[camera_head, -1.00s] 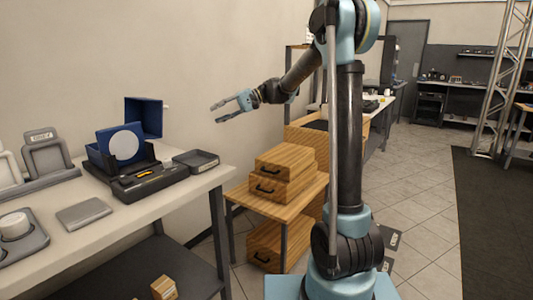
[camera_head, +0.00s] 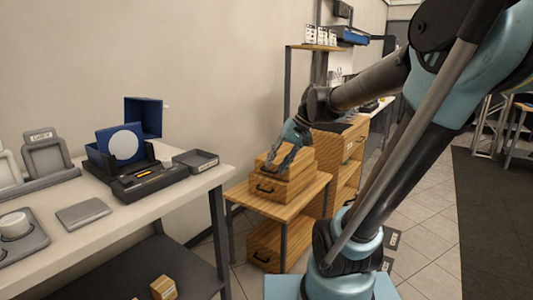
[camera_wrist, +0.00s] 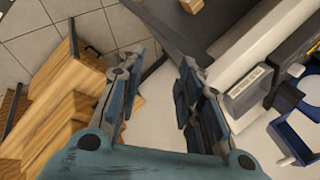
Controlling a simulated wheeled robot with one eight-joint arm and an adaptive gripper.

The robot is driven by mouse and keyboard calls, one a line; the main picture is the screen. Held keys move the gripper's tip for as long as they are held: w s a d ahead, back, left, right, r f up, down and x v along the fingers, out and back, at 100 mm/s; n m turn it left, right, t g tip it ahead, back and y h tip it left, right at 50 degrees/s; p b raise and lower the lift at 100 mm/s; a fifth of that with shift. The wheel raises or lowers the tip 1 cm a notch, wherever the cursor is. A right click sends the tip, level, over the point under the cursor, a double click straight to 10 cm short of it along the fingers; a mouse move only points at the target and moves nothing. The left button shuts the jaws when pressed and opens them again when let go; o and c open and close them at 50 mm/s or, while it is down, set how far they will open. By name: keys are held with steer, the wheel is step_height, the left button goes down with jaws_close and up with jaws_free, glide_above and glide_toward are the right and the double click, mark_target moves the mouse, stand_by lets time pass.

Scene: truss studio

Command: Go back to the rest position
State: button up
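My gripper (camera_head: 275,163) hangs low in the head view, pointing down and left, in front of the stacked wooden drawer boxes (camera_head: 296,188). In the wrist view my gripper (camera_wrist: 160,63) shows two fingers spread apart with nothing between them. I cannot tell from the head view whether it touches the boxes. My arm rises from my base at the lower right and reaches left across the picture.
A white-topped table (camera_head: 130,222) at left holds an open blue box (camera_head: 147,117), a black tray (camera_head: 195,161) and grey stands. A low wooden table (camera_head: 262,205) carries the drawer boxes. Tiled floor (camera_head: 420,185) lies open at right.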

steer(key=s+d+f+t+h, duration=0.1)
steer(key=s+d+f+h, duration=0.4)
steer(key=s+d+f, duration=0.8)
steer(key=shift+d+f+m+t+h, duration=0.3)
steer(key=shift+d+f+t+h, duration=0.15)
steer(key=shift+d, duration=0.7)
steer(key=shift+d, duration=0.15)
